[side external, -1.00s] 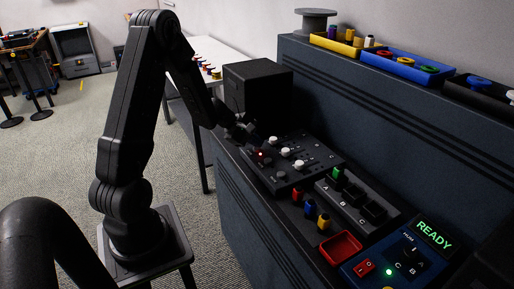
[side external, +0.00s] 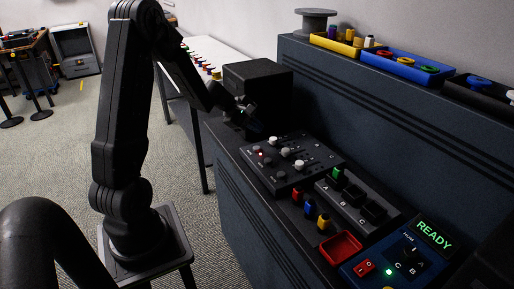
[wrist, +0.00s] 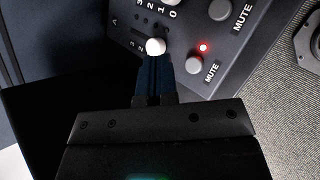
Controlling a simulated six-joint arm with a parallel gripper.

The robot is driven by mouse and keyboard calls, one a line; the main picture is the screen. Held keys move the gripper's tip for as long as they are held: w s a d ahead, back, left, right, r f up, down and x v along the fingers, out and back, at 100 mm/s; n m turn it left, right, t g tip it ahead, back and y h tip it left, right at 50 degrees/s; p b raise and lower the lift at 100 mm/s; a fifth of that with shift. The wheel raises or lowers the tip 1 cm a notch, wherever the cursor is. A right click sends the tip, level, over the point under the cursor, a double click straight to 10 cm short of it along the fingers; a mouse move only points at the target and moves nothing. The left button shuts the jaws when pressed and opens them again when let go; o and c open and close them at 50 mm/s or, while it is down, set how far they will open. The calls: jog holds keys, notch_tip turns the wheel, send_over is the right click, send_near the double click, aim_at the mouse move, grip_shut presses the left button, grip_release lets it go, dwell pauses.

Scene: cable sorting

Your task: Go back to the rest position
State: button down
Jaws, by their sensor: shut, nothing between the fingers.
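My gripper (side external: 254,122) is raised above the far end of the mixer panel (side external: 290,178), close to the black box, in the side view. Its fingers are small and dark there. In the wrist view my gripper (wrist: 155,72) has its fingers together with nothing between them. In that view the fingertips overlap the panel near a white knob (wrist: 156,46); no contact can be made out. A red light (wrist: 203,47) glows beside a grey mute button (wrist: 194,64).
A black box (side external: 258,85) stands just behind my gripper. Slots marked A, B and C (side external: 352,205), coloured plugs (side external: 310,208), a red tray (side external: 341,247) and a READY console (side external: 400,260) line the bench. Parts trays (side external: 405,66) sit on the higher ledge.

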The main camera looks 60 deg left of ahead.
jog(key=shift+r, duration=0.4)
jog(key=s+d+r+m+g, duration=0.1)
jog(key=s+d+r+m, duration=0.1)
jog(key=d+r+m, duration=0.3)
jog(key=s+d+r+m+g, duration=0.1)
jog(key=s+d+r+m, duration=0.15)
jog(key=d, duration=0.55)
jog(key=s+d+r+m+g, duration=0.1)
jog(key=s+d+r+m, duration=0.15)
jog(key=d+m, duration=0.3)
jog(key=s+d+r+m+y, duration=0.1)
jog(key=s+d+m+y, duration=0.1)
jog(key=s, duration=0.4)
jog(key=s+d+r+m+y, duration=0.1)
jog(key=s+d+r+m, duration=0.1)
jog(key=s+d+m, duration=0.2)
jog(key=s+m, duration=0.2)
jog(key=m, duration=0.1)
jog(key=shift+s+d+y, duration=0.25)
jog(key=shift+s+y, duration=0.15)
